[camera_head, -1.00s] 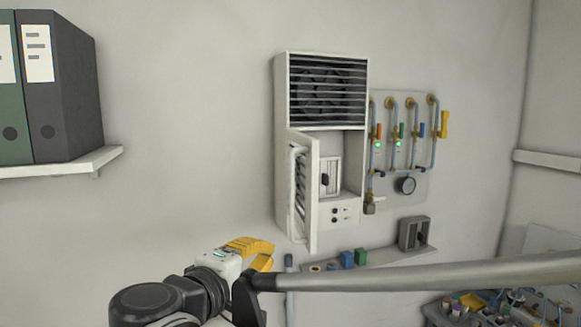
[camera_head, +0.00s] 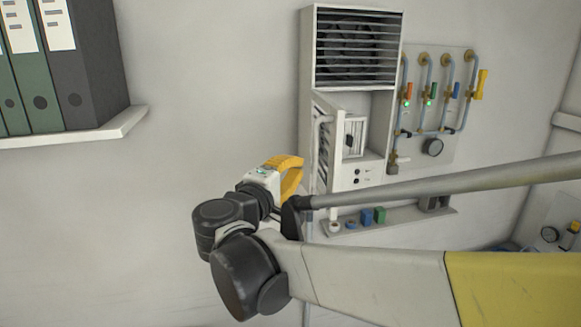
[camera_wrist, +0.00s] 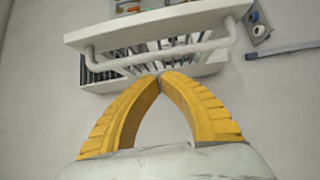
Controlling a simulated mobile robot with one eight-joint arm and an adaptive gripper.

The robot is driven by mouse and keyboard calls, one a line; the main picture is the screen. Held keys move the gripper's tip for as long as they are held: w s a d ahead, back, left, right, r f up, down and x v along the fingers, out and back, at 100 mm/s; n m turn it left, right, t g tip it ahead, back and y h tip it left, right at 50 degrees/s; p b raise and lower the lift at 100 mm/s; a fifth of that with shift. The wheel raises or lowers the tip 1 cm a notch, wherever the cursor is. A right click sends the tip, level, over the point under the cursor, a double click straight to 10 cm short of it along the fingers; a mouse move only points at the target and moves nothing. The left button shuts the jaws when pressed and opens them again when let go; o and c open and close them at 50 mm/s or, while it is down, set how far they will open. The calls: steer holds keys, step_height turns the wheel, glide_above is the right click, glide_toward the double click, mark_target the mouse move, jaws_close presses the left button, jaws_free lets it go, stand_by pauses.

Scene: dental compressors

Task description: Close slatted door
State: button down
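The slatted door (camera_head: 323,155) is the white lower door of the wall cabinet (camera_head: 308,60). It stands open, swung out from the wall, and the compartment behind it shows. In the wrist view the door (camera_wrist: 160,22) spans the top, with dark slats and a white handle bar (camera_wrist: 205,48) along it. My gripper (camera_head: 299,168) has yellow fingers and is just left of the door in the head view. In the wrist view its fingertips (camera_wrist: 160,76) meet just below the bar, with nothing visible between them. Whether they touch the door is unclear.
A fixed louvred grille (camera_head: 358,48) is above the door. A pipe panel (camera_head: 440,135) with valves and a gauge is to the right. A narrow shelf (camera_head: 405,222) with small blocks runs below. Binders stand on a shelf (camera_head: 120,128) at the left.

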steer(key=shift+w+d, duration=0.25)
steer(key=shift+d, duration=0.6)
